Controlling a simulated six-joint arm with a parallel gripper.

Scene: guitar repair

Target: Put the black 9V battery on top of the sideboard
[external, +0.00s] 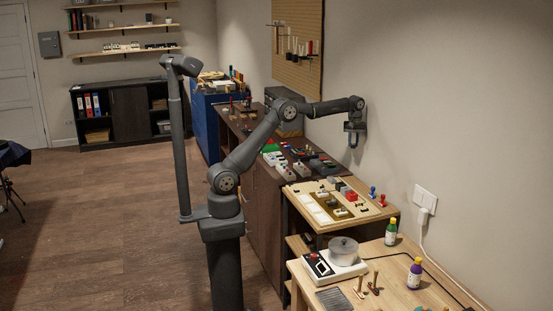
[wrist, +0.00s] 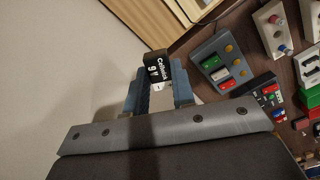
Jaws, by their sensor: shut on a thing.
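The black 9V battery (wrist: 157,66) with white lettering sits between the two fingers of my gripper (wrist: 159,86) in the wrist view. My gripper is shut on it. In the external view my gripper (external: 354,129) hangs close to the right wall, above and behind the dark wooden sideboard (external: 263,200). The battery is too small to make out there. The sideboard's top carries several pedals and small parts. In the wrist view its dark top (wrist: 205,38) lies to the right, below the battery.
Effect pedals (wrist: 219,62) crowd the sideboard top. A pegboard (external: 297,62) hangs on the wall. A dark box (external: 283,98) stands farther back.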

